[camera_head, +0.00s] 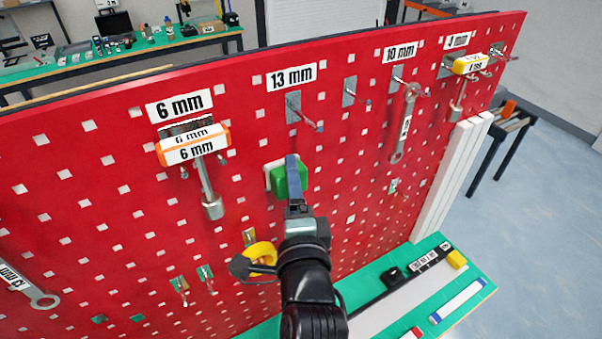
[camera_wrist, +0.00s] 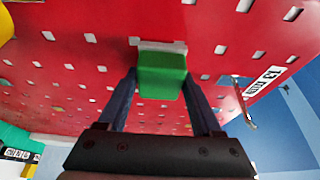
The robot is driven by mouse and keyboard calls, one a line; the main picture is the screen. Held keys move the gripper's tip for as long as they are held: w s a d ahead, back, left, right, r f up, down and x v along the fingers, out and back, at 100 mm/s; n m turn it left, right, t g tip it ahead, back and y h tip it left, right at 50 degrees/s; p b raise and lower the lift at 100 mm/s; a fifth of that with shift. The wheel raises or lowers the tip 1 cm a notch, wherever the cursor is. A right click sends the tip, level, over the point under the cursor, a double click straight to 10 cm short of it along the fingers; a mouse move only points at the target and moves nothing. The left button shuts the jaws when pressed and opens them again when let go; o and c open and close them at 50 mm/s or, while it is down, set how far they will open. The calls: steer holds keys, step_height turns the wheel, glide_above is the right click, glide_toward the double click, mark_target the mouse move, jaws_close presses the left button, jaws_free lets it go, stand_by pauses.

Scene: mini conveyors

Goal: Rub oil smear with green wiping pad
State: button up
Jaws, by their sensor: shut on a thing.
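The green wiping pad (camera_head: 301,180) is between the blue fingers of my gripper (camera_head: 292,172), at the red pegboard (camera_head: 340,150). In the wrist view the pad (camera_wrist: 161,76) sits between both fingers of my gripper (camera_wrist: 160,88), which is shut on it. The pad's pale grey-white face is turned to the board and appears against it or very close; I cannot tell whether it touches. I can make out no oil smear in either view; the pad and gripper hide part of the board.
An orange-ended 6 mm tool (camera_head: 208,190) hangs left of the pad, with an empty 13 mm hook (camera_head: 305,112) above. A wrench (camera_head: 404,125) hangs to the right. A yellow ring-shaped item (camera_head: 261,253) is left of my arm. A green bench top (camera_head: 375,273) lies below.

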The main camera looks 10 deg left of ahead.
steer(key=shift+s+a+p, duration=0.55)
steer(key=shift+s+a, duration=0.15)
steer(key=shift+a, duration=0.25)
steer(key=shift+d, duration=0.1)
steer(key=shift+s+d, duration=0.35)
steer(key=shift+s+d+b, duration=0.4)
steer(key=shift+s+d, duration=0.35)
steer(key=shift+s, duration=0.3)
steer(key=shift+s+d+b, duration=0.35)
steer(key=shift+s+d, duration=0.35)
steer(key=shift+s, duration=0.3)
steer(key=shift+s+d+b, duration=0.3)
steer(key=shift+s+d, duration=0.15)
steer(key=shift+s, duration=0.15)
steer(key=shift+s+d+b, duration=0.3)
steer(key=shift+s+d, duration=0.1)
steer(key=shift+s, duration=0.2)
